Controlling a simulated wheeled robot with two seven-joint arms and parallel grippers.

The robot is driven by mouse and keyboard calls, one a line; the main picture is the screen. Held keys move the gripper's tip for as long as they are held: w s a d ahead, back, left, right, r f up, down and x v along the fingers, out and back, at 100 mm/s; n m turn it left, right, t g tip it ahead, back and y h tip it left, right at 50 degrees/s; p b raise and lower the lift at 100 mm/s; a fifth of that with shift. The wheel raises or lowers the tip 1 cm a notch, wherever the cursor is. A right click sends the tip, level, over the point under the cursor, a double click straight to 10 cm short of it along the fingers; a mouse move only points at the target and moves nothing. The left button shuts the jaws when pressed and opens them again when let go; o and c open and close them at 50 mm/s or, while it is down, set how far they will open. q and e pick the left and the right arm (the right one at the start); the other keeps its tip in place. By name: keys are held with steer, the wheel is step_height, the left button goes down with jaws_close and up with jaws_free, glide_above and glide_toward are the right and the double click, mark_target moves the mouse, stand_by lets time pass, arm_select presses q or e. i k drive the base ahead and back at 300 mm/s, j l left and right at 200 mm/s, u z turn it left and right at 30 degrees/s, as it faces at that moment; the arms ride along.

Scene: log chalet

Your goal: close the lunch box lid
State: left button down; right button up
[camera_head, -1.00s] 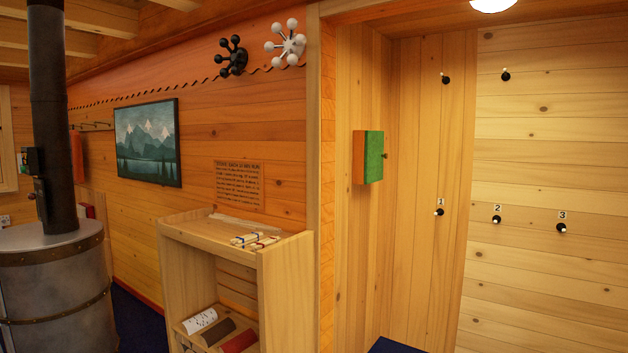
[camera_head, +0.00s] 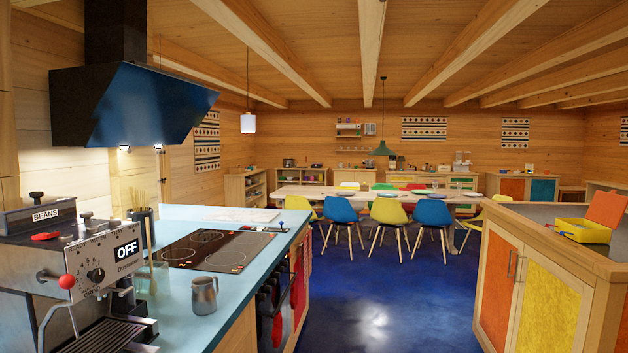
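A yellow lunch box (camera_head: 582,231) sits on the dark grey top of the wooden cabinet at the right. Its orange lid (camera_head: 606,209) stands raised, tilted up at the box's back right side. Something small and blue shows at the box's front left, too small to make out. Neither of my grippers is in the picture.
A blue counter (camera_head: 215,290) with a cooktop (camera_head: 217,250), a metal jug (camera_head: 204,296) and a coffee machine (camera_head: 85,270) fills the left. The cabinet (camera_head: 540,285) stands right. Blue floor (camera_head: 390,300) between them is clear, up to a long table (camera_head: 375,194) with several chairs.

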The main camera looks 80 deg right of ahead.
mark_target(607, 209)
steer(key=l+z, duration=0.1)
steer(key=z, duration=0.35)
steer(key=k+l+z, duration=0.1)
steer(key=z, duration=0.35)
steer(key=l+z, duration=0.1)
steer(key=z, duration=0.3)
steer(key=l+z, duration=0.1)
steer(key=z, duration=0.35)
steer(key=l+z, duration=0.1)
steer(key=z, duration=0.35)
steer(key=l+z, duration=0.1)
steer(key=z, duration=0.35)
